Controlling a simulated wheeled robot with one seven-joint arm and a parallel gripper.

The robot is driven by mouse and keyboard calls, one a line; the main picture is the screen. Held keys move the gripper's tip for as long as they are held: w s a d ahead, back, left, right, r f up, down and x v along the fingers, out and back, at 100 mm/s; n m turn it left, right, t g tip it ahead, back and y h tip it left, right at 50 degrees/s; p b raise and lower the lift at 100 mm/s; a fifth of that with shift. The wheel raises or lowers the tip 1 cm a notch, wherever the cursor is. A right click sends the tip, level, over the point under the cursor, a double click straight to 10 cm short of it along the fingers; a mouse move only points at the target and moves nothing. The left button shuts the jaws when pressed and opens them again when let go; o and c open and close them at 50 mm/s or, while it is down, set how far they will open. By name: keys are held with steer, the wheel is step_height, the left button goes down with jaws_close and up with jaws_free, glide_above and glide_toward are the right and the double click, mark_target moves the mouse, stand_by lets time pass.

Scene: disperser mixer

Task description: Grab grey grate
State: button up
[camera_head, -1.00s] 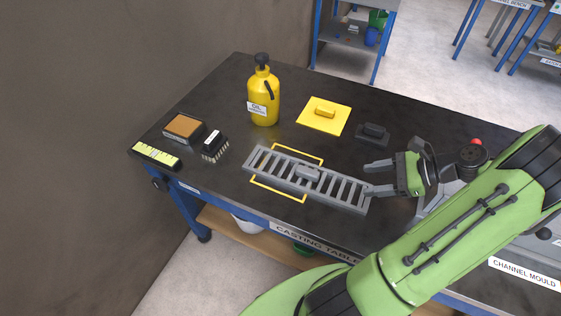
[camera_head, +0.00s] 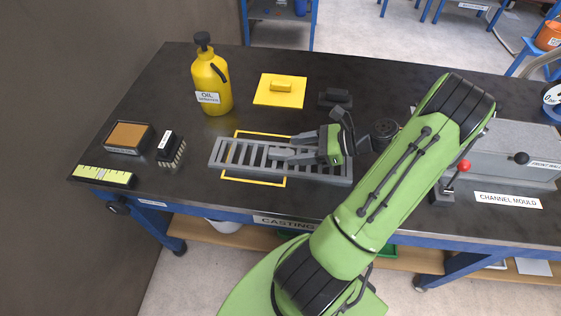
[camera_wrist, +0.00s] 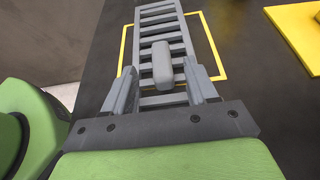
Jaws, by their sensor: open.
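The grey grate (camera_head: 238,153) lies flat on the dark table, across a yellow outline. A grey block-shaped handle stands up at its middle; in the wrist view the handle (camera_wrist: 162,64) shows between the fingers. My gripper (camera_head: 294,146) is over the right half of the grate, fingers pointing left towards the handle. In the wrist view my gripper (camera_wrist: 164,85) is open, one finger on each side of the handle's near end, with gaps visible. The grate (camera_wrist: 158,14) runs away from me there, and its near end is hidden by my gripper.
A yellow oil sprayer (camera_head: 211,85) stands behind the grate. A yellow float (camera_head: 280,90) and a dark float (camera_head: 335,98) lie behind it. A brush (camera_head: 171,148), a brown-topped block (camera_head: 128,137) and a yellow level (camera_head: 104,176) lie left. The channel mould (camera_head: 500,155) is right.

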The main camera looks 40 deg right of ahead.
mark_target(283, 151)
steer(key=b+x, duration=0.1)
steer(key=x, duration=0.1)
steer(key=b+x, duration=0.1)
steer(key=x, duration=0.1)
steer(key=shift+w+a+f+b, duration=0.1)
steer(key=shift+w+f+b, duration=0.1)
steer(key=shift+f+b, duration=0.15)
steer(key=shift+w+a, duration=0.2)
steer(key=shift+w, duration=0.15)
jaws_close()
steer(key=shift+r, duration=0.1)
